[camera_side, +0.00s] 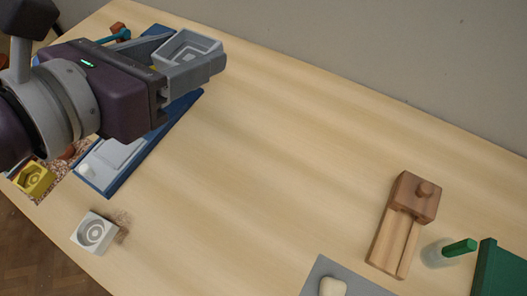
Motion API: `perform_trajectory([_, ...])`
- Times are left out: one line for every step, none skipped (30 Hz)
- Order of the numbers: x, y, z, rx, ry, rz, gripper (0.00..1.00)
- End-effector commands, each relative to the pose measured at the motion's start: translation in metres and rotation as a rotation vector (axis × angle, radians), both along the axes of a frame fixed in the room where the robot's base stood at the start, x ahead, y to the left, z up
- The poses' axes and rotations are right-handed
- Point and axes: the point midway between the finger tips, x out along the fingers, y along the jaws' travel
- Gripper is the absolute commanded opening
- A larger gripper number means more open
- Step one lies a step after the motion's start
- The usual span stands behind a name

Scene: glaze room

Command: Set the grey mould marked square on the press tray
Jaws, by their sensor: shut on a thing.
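A grey mould (184,45) with nested squares in its hollow is in my gripper (197,64), at the upper left of the side view. My gripper is shut on it and holds it above the blue tray-like base (160,134). The near finger hides part of the mould's lower side. The blue base carries a pale grey plate (112,156) and a white knob; my arm covers much of its far part. I cannot tell for sure that this base is the press tray. A whitish mould (95,231) marked with rings sits on the table at the lower left.
A yellow ringed mould (33,179) lies on a speckled surface at the left edge. A wooden block piece (404,222), a green-handled item (457,248), a green object (502,272) and a grey mat (318,279) with a white lump are at right. The table's middle is clear.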

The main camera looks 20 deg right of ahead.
Motion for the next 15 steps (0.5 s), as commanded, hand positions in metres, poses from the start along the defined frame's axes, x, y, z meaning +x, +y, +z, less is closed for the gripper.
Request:
perform_trajectory([0.002, 0.002, -0.015, 0.005, 0.009, 0.004, 0.05])
perform_trajectory([0.002, 0.002, -0.021, 0.006, 0.009, 0.005, 0.05])
perform_trajectory([0.002, 0.002, -0.029, 0.005, 0.008, 0.003, 0.05])
perform_trajectory([0.002, 0.002, -0.037, 0.006, 0.009, 0.003, 0.05])
perform_trajectory([0.002, 0.002, -0.045, 0.006, 0.010, 0.004, 0.05])
perform_trajectory([0.002, 0.002, -0.054, 0.006, 0.010, 0.003, 0.05])
perform_trajectory([0.002, 0.002, -0.063, 0.005, 0.009, 0.004, 0.05])
perform_trajectory([0.002, 0.002, -0.072, 0.007, 0.010, 0.004, 0.05])
perform_trajectory([0.001, 0.002, -0.083, 0.006, 0.010, 0.003, 0.05])
perform_trajectory([0.002, 0.002, -0.094, 0.006, 0.011, 0.005, 0.05])
perform_trajectory([0.002, 0.002, -0.103, 0.006, 0.011, 0.005, 0.05])
perform_trajectory([0.001, 0.003, -0.114, 0.006, 0.010, 0.004, 0.05])
perform_trajectory([0.002, 0.003, -0.124, 0.007, 0.010, 0.005, 0.05])
perform_trajectory([0.002, 0.002, -0.131, 0.005, 0.009, 0.006, 0.05])
perform_trajectory([0.002, 0.003, -0.140, 0.005, 0.008, 0.005, 0.05])
